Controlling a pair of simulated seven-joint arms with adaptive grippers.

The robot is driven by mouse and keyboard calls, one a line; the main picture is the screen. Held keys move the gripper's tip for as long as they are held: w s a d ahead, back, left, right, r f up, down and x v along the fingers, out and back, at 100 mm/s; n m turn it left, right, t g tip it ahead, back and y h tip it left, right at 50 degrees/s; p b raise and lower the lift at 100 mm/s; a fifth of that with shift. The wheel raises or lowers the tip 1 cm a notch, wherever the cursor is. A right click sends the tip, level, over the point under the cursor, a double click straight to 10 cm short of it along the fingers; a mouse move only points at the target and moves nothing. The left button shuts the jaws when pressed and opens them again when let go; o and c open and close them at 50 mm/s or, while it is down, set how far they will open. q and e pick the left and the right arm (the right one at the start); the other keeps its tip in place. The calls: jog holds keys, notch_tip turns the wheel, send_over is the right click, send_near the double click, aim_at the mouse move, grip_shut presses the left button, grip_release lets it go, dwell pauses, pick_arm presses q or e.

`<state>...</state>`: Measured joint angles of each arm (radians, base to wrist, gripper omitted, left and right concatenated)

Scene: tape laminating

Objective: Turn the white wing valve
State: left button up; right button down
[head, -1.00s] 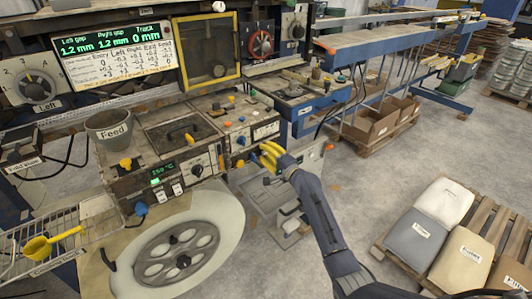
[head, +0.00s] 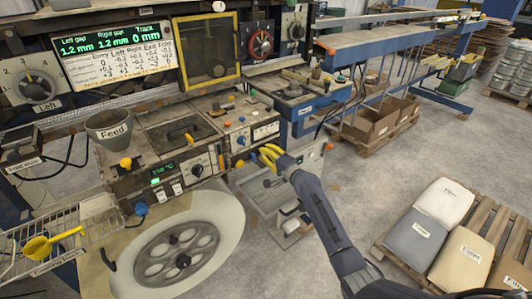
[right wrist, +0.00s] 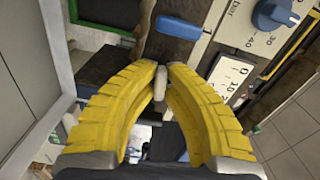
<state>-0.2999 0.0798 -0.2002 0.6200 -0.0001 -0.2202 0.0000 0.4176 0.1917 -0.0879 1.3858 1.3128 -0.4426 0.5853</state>
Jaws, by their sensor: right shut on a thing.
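My right gripper (head: 268,154) has yellow fingers and is at the right front end of the control panel in the head view. In the right wrist view its fingertips (right wrist: 161,76) close from both sides on a small off-white upright piece, which looks like the white wing valve (right wrist: 160,83). The valve's lower part is between the fingers. In the head view the fingers hide the valve. My left gripper is not in view.
A blue knob (right wrist: 274,14) with a scale, a blue lever (right wrist: 179,27) and a white gauge (right wrist: 232,76) are close to the fingers. The machine panel (head: 203,150) is to the gripper's left. Open floor (head: 375,190) lies to the right.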

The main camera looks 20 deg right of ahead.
jog(key=n, duration=0.4)
jog(key=shift+n, duration=0.3)
jog(key=n, duration=0.3)
jog(key=shift+n, duration=0.4)
jog(key=n, duration=0.4)
jog(key=shift+n, duration=2.1)
jog(key=c, duration=1.5)
grip_release()
